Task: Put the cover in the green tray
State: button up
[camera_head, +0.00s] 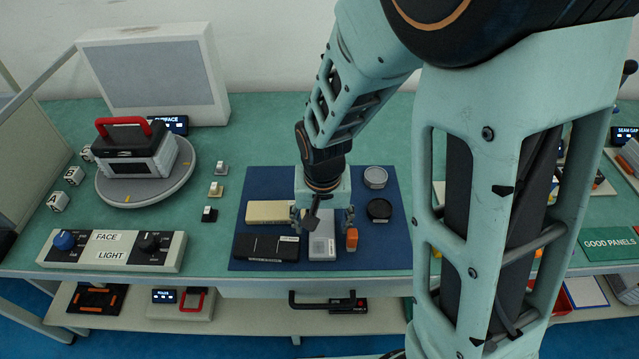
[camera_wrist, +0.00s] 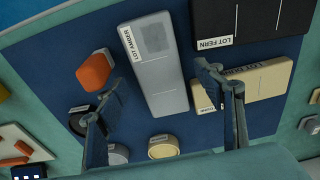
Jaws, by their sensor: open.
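Several flat cover-like panels lie on a blue mat (camera_head: 390,250); I cannot tell which one the task means. A light grey panel labelled LOT AMBER (camera_wrist: 160,75) also shows in the head view (camera_head: 322,246). A black panel labelled LOT FERN (camera_head: 266,248) and a beige panel (camera_head: 268,212) lie to its left in the head view. My gripper (camera_head: 322,222) is open and empty over the mat. In the wrist view its fingers (camera_wrist: 158,85) appear on either side of the grey panel. A green surface labelled GOOD PANELS (camera_head: 608,244) is at the far right, partly cut off.
An orange block (camera_head: 351,239), a black disc (camera_head: 379,209) and a grey disc (camera_head: 375,177) lie close to the panels. Left are a round turntable (camera_head: 146,188) carrying a red-handled device, and a control box (camera_head: 112,251). My arm hides much of the right side.

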jog(key=shift+f, duration=0.45)
jog(key=c, duration=1.5)
jog(key=shift+w+r, duration=0.1)
